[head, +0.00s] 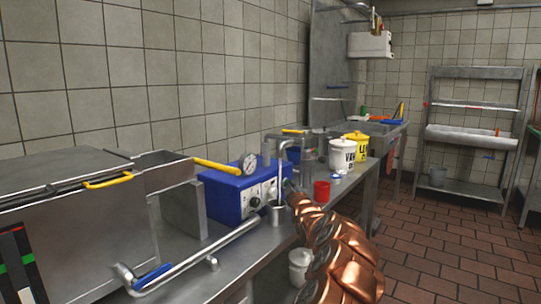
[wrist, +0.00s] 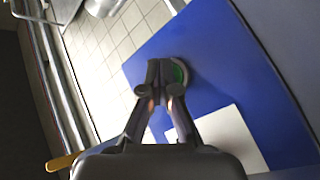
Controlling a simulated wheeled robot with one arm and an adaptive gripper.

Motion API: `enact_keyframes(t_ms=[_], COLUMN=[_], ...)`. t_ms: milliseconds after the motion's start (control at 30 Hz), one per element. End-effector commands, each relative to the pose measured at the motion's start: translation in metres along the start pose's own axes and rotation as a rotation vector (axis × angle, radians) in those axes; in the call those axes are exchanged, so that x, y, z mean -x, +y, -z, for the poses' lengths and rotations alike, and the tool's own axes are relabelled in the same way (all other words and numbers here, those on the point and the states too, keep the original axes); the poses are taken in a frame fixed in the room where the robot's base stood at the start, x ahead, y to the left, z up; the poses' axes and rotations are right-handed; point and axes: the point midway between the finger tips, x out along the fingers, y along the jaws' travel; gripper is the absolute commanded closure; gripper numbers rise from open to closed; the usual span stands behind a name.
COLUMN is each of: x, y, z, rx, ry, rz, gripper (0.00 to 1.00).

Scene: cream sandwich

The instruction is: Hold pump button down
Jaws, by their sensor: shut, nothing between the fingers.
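The blue pump box (head: 222,192) stands on the steel counter, with a round gauge and several dials on its front. In the wrist view its blue face (wrist: 217,38) fills the middle and right. A round green button (wrist: 181,72) in a dark ring sits on that face. My gripper (wrist: 165,75) is shut and empty, and its fingertips cover the left part of the button. I cannot tell whether they press it in. In the head view my copper-coloured arm reaches up to the box's right end, and my gripper (head: 287,187) is small there.
A curved metal pipe (head: 283,160) stands close to my gripper. A red cup (head: 321,190), a white tub (head: 342,154) and a yellow tub (head: 356,144) stand to the right on the counter (head: 300,229). A large steel machine (head: 75,230) stands at left.

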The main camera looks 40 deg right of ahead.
Motion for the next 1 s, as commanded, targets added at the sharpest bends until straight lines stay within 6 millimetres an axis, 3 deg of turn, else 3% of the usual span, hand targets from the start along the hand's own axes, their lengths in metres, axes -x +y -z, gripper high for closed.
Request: enact_keyframes(t_ms=[1000], x=[0.012], y=[0.009], z=[-0.009], rx=[0.000], ry=[0.000], rz=[0.000], gripper=[1.00])
